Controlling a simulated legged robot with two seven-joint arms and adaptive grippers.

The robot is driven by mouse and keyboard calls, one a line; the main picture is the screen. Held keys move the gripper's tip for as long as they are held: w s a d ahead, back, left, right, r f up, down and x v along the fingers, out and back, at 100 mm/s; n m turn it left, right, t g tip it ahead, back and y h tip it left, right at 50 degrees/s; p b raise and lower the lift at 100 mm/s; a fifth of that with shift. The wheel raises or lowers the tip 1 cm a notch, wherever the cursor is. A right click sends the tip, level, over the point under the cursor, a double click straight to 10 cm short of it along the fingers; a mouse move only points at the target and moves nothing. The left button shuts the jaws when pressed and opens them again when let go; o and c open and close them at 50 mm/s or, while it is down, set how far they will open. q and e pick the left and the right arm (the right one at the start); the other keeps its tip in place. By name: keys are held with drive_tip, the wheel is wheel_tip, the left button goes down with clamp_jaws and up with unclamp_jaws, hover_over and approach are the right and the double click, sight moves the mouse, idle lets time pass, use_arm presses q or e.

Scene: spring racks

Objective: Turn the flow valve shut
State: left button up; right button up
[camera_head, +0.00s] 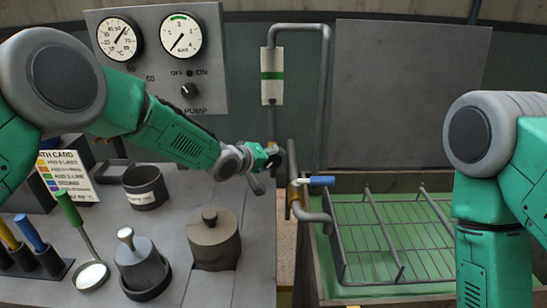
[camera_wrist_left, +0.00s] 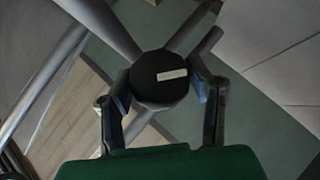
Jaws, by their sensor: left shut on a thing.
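A dark round valve knob (camera_wrist_left: 160,88) with a pale strip across its face sits on grey piping in the left wrist view. My left gripper (camera_wrist_left: 163,80) has one finger on each side of this knob and is shut on it. In the head view my left gripper (camera_head: 272,157) reaches to the vertical pipe between the counter and the green basin, and the knob is largely hidden there. A separate blue lever handle (camera_head: 321,181) sits on a brass fitting just to the right. My right arm comes in at the right edge; its gripper is out of view.
A panel with two gauges (camera_head: 150,50) and a pump switch stands behind my left arm. The counter holds a lidded pot (camera_head: 214,240), a grey cup (camera_head: 145,187) and several coloured-handled tools. A wire rack (camera_head: 395,235) lies in the green basin (camera_head: 450,287).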

use_arm(q)
drive_tip(key=y, duration=0.1)
drive_tip(key=m+y, duration=0.1)
drive_tip(key=shift+w+a+r+m+y, duration=0.15)
drive_tip(key=shift+w+r+m+y, duration=0.05)
drive_tip(key=shift+r+m+y, duration=0.1)
drive_tip(key=shift+g+y, duration=0.3)
idle(0.4)
drive_tip(key=o, duration=1.2)
drive_tip(key=shift+c, duration=0.2)
drive_tip(key=shift+m, duration=0.3)
drive_tip(key=shift+s+f, duration=0.1)
drive_tip(key=shift+s, duration=0.05)
drive_tip(key=v, duration=1.2)
